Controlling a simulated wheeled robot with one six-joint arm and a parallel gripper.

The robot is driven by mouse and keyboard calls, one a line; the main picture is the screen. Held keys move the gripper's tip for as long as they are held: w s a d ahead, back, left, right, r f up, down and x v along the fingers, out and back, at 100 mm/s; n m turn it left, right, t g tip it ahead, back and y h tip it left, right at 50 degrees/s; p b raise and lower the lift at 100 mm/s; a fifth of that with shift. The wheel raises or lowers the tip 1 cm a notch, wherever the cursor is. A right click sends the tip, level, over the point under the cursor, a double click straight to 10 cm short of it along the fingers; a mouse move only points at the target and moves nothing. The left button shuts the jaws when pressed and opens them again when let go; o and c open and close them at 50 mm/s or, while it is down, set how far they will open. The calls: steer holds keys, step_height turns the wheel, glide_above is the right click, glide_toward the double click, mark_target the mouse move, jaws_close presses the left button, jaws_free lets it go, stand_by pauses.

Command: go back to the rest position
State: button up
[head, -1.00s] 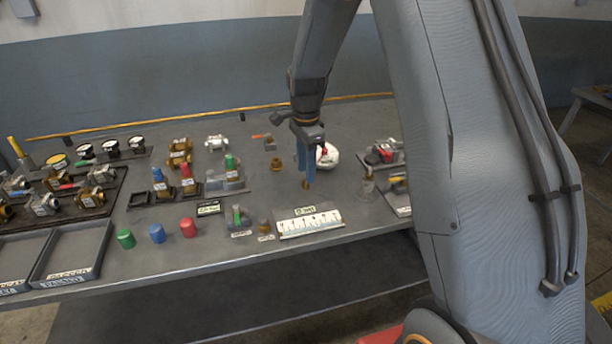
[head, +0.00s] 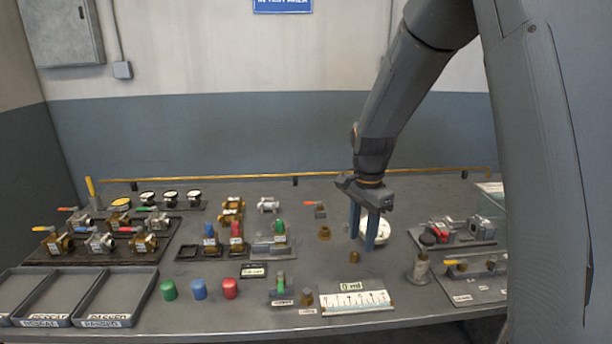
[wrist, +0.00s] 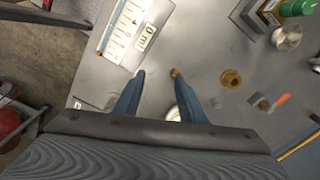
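My gripper (head: 364,228) hangs over the right half of the grey table (head: 335,203), with its blue fingers pointing down. In the wrist view the two fingers (wrist: 157,83) are spread apart with nothing between them. A small brass fitting (head: 354,257) stands on the table just below the fingertips in the head view. In the wrist view that fitting (wrist: 175,72) shows beyond the right fingertip, and no contact is visible. A white round object (head: 376,232) sits behind the fingers and is partly hidden.
A white scale card (head: 356,302) lies at the front edge. Red, blue and green caps (head: 199,289) stand left of it. Trays (head: 117,297) and a valve rack (head: 100,240) fill the left. Fixtures (head: 455,233) stand at right. A yellow rail (head: 240,178) runs along the back.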

steer(key=s+f+n, duration=0.1)
steer(key=s+n, duration=1.2)
steer(key=s, duration=0.7)
steer(key=shift+s+t, duration=0.3)
steer(key=shift+t, duration=0.1)
steer(key=shift+f, duration=0.1)
